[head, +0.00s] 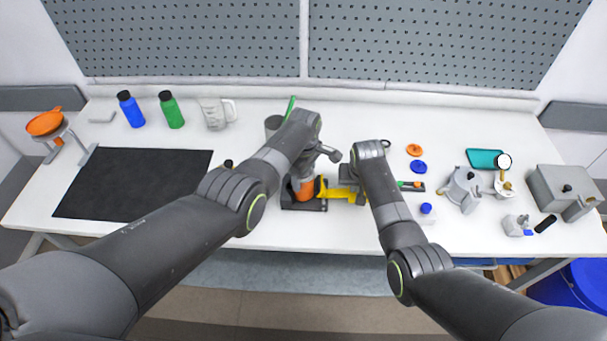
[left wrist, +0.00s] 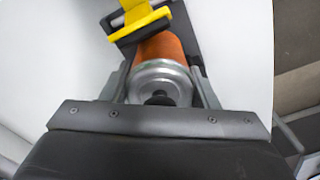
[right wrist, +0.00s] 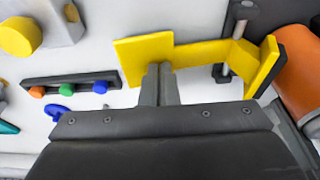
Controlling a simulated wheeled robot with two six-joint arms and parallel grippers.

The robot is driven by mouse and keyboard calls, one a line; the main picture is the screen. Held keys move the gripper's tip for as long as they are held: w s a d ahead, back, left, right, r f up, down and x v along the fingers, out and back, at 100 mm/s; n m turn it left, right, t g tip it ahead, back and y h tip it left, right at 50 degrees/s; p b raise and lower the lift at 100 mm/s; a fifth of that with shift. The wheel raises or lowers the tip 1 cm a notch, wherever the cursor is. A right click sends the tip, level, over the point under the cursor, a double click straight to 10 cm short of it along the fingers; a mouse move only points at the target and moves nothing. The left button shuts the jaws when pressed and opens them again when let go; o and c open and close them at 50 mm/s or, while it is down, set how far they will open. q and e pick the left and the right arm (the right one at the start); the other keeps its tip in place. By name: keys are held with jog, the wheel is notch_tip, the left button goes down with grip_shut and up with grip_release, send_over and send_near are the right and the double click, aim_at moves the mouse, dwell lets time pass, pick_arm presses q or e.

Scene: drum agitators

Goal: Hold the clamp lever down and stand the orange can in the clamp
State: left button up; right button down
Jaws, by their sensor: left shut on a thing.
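The orange can (head: 304,190), with a silver top, appears upright over the dark base of the clamp (head: 322,205). My left gripper (head: 300,176) is shut on it; the left wrist view shows the can (left wrist: 160,52) between the fingers. I cannot tell whether its bottom touches the base. The yellow clamp lever (head: 340,192) lies right of the can. In the right wrist view, the lever (right wrist: 140,55) has a wide flat tab. My right gripper (right wrist: 161,68) has its fingers close together, with their tips at this tab. The can (right wrist: 302,88) is beside the yellow clamp jaw.
A dark rack with coloured knobs (head: 412,186) and a blue-topped block (head: 427,212) are right of my right gripper. A grey cup (head: 272,124) stands behind the left arm. Bottles (head: 171,110) and a black mat (head: 130,185) are at the left.

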pick_arm(q)
jog(key=shift+f, duration=0.35)
jog(key=o, duration=1.2)
jog(key=shift+o, duration=0.3)
jog(key=o, duration=0.3)
jog(key=shift+r, duration=4.5)
